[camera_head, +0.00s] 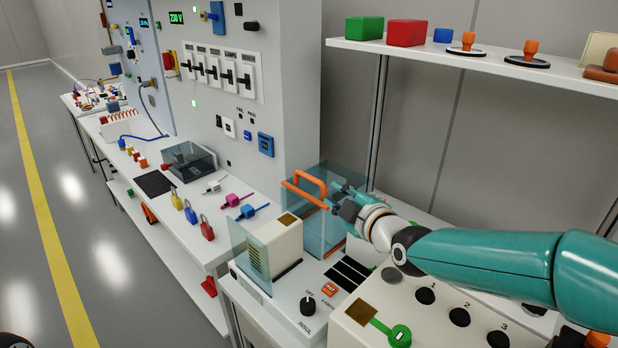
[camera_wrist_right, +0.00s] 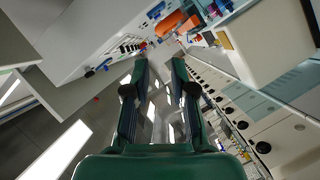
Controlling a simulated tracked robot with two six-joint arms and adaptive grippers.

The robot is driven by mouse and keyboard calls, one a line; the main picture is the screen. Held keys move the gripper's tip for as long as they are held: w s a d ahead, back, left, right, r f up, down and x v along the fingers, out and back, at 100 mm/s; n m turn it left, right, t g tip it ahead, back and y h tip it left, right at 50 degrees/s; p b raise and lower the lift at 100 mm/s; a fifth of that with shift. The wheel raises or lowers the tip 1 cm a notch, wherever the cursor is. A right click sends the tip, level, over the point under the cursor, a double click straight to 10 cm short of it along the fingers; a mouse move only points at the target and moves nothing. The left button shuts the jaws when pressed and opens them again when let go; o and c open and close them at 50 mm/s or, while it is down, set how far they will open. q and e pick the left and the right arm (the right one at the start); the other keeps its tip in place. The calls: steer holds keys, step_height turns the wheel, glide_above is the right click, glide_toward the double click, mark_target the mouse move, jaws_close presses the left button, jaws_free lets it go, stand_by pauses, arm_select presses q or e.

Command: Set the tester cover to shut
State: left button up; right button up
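The tester cover (camera_head: 325,222) is a clear bluish panelled piece with an orange handle (camera_head: 306,180). It stands up at the back of the white tester bench, behind the dark slots, apart from the beige block (camera_head: 277,247). My right gripper (camera_head: 336,200) is beside the cover, just right of the handle. In the head view it overlaps the cover, and I cannot tell whether they touch. In the right wrist view its two fingers (camera_wrist_right: 160,62) are apart with nothing between them. An orange piece (camera_wrist_right: 169,22) lies beyond the fingertips there. My left gripper is not in view.
A clear panel (camera_head: 240,252) stands at the left of the beige block. A black knob (camera_head: 307,305) and orange button (camera_head: 330,289) are in front. A shelf (camera_head: 480,63) with red and green boxes hangs above my right arm. The floor at left is clear.

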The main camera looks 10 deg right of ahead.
mark_target(313, 180)
arm_select(q)
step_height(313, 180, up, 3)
steer(key=p, duration=0.2)
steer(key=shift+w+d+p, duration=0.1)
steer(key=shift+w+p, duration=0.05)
steer(key=shift+p, duration=0.25)
arm_select(e)
steer(key=x, duration=1.4)
steer(key=shift+f, duration=0.1)
jaws_close()
